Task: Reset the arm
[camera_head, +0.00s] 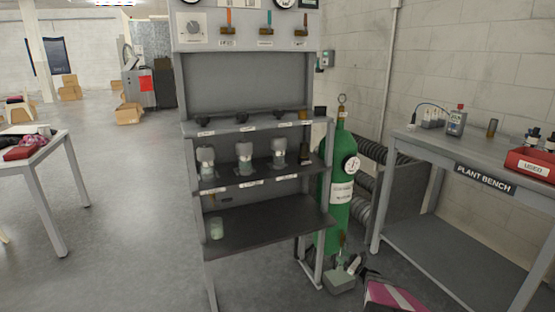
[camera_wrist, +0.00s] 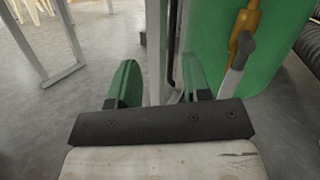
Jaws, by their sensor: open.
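My gripper (camera_wrist: 160,84) shows in the wrist view with its two green fingers spread apart and nothing between them. In the head view my gripper (camera_head: 345,252) is low at the bottom right of centre, in front of the green gas cylinder (camera_head: 339,205) and beside the right legs of the grey washer stand (camera_head: 250,88). The cylinder (camera_wrist: 215,60) also fills the upper right of the wrist view. A grey stand leg (camera_wrist: 155,50) shows beyond the gap between the fingers. Whether the gripper touches the stand or the cylinder cannot be told.
The stand's middle shelf holds three capped jars (camera_head: 244,158), and its lower shelf holds one pale green jar (camera_head: 216,228). The plant bench (camera_head: 450,148) with bottles and a red box (camera_head: 535,164) is at the right. A table (camera_head: 50,143) stands at the left, with open floor between.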

